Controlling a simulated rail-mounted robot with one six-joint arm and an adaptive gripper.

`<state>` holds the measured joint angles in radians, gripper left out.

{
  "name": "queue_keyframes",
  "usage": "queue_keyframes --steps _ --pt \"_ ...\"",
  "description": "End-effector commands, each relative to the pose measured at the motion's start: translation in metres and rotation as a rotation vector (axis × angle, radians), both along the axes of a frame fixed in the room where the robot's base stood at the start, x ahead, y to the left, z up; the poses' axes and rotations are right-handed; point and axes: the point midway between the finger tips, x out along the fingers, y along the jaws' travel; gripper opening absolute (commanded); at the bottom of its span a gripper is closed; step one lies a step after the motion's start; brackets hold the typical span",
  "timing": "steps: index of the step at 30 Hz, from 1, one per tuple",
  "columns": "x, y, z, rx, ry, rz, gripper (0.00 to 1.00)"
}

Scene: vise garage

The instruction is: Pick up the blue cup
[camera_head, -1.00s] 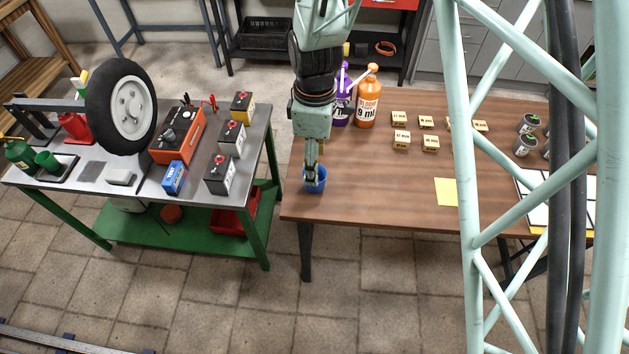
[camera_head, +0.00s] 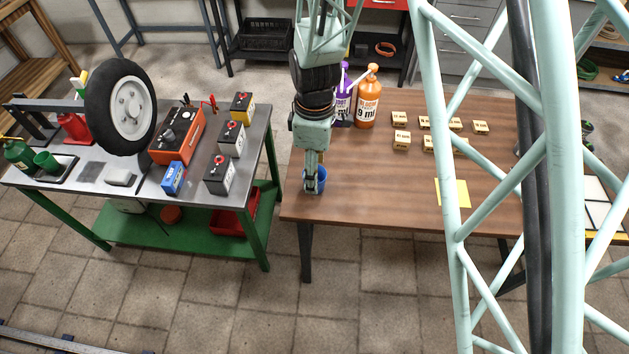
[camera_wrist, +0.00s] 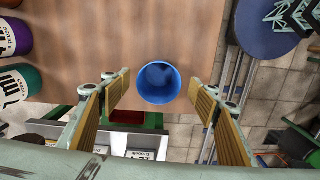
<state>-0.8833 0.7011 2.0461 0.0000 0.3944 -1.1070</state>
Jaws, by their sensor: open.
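The blue cup (camera_head: 319,178) stands upright near the left front corner of the wooden table (camera_head: 380,205). My gripper (camera_head: 313,188) points down at the cup and partly covers it in the head view. In the wrist view the blue cup (camera_wrist: 159,84) shows from above, with its round rim and empty inside. My gripper (camera_wrist: 160,105) is open there, with one finger to the left of the cup and one to the right. Clear gaps show between each finger and the cup, and no contact is visible.
An orange bottle (camera_head: 368,98) and a purple bottle (camera_head: 342,101) stand behind the cup. Several small boxes (camera_head: 402,139) and a yellow note (camera_head: 452,193) lie to the right. The green workbench (camera_head: 263,170) with batteries and a tire is across a gap on the left.

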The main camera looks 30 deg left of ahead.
Motion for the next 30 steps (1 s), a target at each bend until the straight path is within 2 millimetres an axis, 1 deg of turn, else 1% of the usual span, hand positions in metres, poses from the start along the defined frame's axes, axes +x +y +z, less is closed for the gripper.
queue_keyframes --steps 6,13,17,30 --pt "0.001 0.001 -0.023 -0.001 0.001 0.0 0.55" --pt "0.001 0.001 -0.04 0.0 0.001 0.0 0.55" --pt "0.001 0.002 -0.043 0.0 0.0 0.0 0.55" --pt "0.001 0.002 -0.043 0.0 0.0 0.0 0.55"
